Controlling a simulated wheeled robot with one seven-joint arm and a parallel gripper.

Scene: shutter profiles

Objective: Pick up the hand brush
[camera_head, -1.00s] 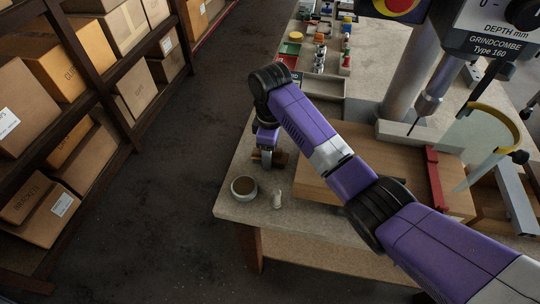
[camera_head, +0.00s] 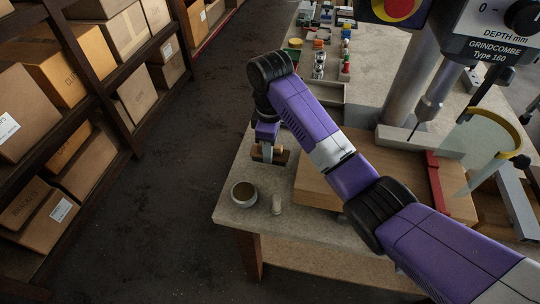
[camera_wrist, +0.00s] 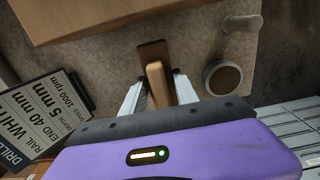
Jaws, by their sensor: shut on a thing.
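The hand brush (camera_head: 283,157) is a small brown wooden piece near the left edge of the bench, behind the round cup. In the wrist view the brush (camera_wrist: 152,53) shows as a flat wooden block with a narrower raised grip. My gripper (camera_head: 267,154) points down over it. Its two pale fingers stand on either side of the grip in the wrist view (camera_wrist: 158,92), and it is shut on the brush. The brush's underside is hidden, so I cannot tell how far it is from the bench top.
A round cup (camera_head: 244,194) with brown contents and a small pale peg (camera_head: 277,204) stand in front of the brush. A wooden board (camera_head: 318,182) lies to the right, under the drill press. Trays of small parts (camera_head: 328,94) are behind. Shelves with boxes stand left across the aisle.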

